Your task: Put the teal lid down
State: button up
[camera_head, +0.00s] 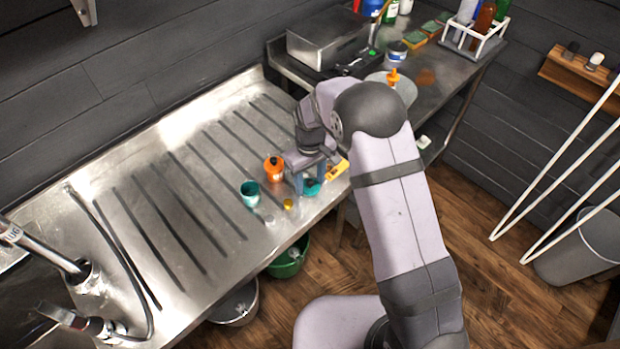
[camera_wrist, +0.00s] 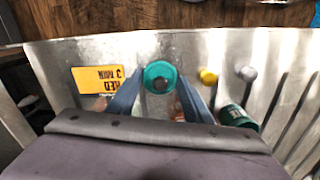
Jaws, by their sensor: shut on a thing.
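In the head view the lid (camera_head: 312,187) shows low between the fingers, close to the front edge of the steel drainboard (camera_head: 170,215). My gripper (camera_head: 309,181) points down and is shut on the lid; its fingers also show in the wrist view (camera_wrist: 160,88). I cannot tell whether the lid touches the steel.
A small yellow piece (camera_head: 288,204) and a grey one (camera_head: 269,219) lie near the front edge. A yellow card (camera_wrist: 97,80) lies beside the gripper. The ribbed steel further left is clear. A green bucket (camera_head: 288,262) stands on the floor below.

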aim_at(310, 182)
jog(key=shift+f, duration=0.3)
jog(key=o, duration=1)
jog(key=shift+r, duration=0.15)
notch_tip(310, 182, up, 12)
jog(key=b, duration=0.3)
jog(key=shift+b, duration=0.4)
jog(key=s+d+f+m, duration=0.1)
jog(key=s+d+m, duration=0.2)
jog(key=s+d, duration=0.5)
jog(key=s+d+f+m, duration=0.1)
jog(key=s+d+m, duration=0.2)
jog(key=s+d, duration=0.4)
jog(key=s, duration=0.8)
jog(key=shift+d+f+m, duration=0.35)
jog(key=shift+m, duration=0.05)
